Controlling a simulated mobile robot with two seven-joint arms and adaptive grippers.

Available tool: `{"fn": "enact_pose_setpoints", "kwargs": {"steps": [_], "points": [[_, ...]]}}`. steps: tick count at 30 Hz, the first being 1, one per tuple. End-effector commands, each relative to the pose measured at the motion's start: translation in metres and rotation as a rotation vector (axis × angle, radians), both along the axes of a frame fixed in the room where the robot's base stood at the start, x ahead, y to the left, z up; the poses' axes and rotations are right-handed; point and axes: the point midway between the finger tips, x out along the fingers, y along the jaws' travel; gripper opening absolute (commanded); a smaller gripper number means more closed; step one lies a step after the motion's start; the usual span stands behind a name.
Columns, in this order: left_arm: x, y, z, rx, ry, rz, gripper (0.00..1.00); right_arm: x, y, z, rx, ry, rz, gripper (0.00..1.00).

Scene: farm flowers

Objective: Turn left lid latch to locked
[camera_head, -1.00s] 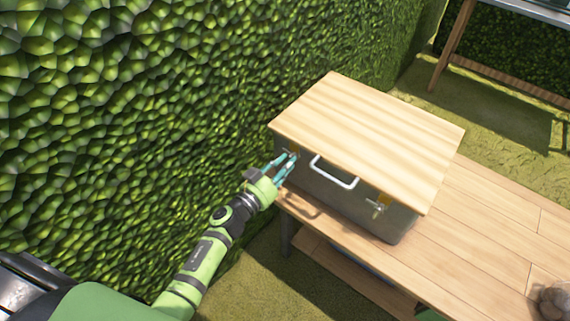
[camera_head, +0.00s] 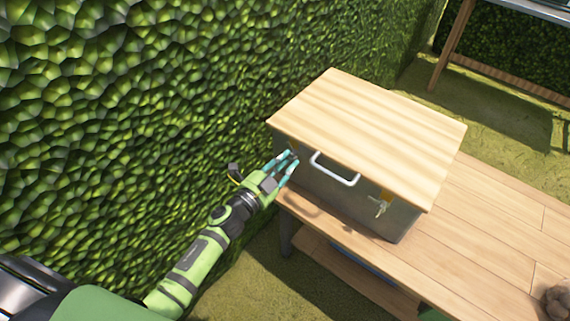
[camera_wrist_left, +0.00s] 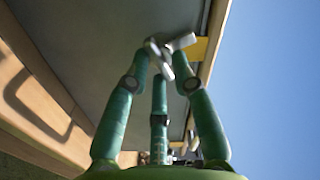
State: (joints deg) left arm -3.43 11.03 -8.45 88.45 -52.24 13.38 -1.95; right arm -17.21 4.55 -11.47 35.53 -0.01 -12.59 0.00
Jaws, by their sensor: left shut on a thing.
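The grey box (camera_head: 372,208) with a light wooden lid (camera_head: 370,130) stands on a wooden bench. The left lid latch (camera_wrist_left: 172,50) is a silver knob with a crossbar beside a yellow plate (camera_wrist_left: 201,50), in the left wrist view. My left gripper (camera_head: 289,160) is at the left end of the box's front, under the lid edge. In the left wrist view its teal fingers (camera_wrist_left: 160,75) are closed in on the latch. In the head view the fingers hide most of this latch. The right latch (camera_head: 378,206) hangs under the lid on the front. My right gripper is not in view.
A silver handle (camera_head: 335,172) sticks out from the box front, close to the right of my gripper. The bench (camera_head: 480,235) has free room right of the box. A green hedge wall (camera_head: 130,120) stands close on the left.

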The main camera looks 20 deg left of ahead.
Motion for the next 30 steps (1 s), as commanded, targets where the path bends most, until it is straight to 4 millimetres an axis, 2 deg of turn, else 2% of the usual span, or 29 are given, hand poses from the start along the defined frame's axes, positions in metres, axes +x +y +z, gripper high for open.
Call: {"fn": "enact_pose_setpoints", "kwargs": {"steps": [1,15,30], "points": [[0.004,0.003,0.007,0.042,-0.032,0.005,0.00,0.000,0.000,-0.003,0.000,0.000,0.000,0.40],[0.004,0.002,0.006,0.355,-0.145,0.005,0.00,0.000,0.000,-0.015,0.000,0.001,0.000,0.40],[0.003,0.001,0.007,0.442,-0.177,0.003,0.00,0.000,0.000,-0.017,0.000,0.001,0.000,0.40]]}}
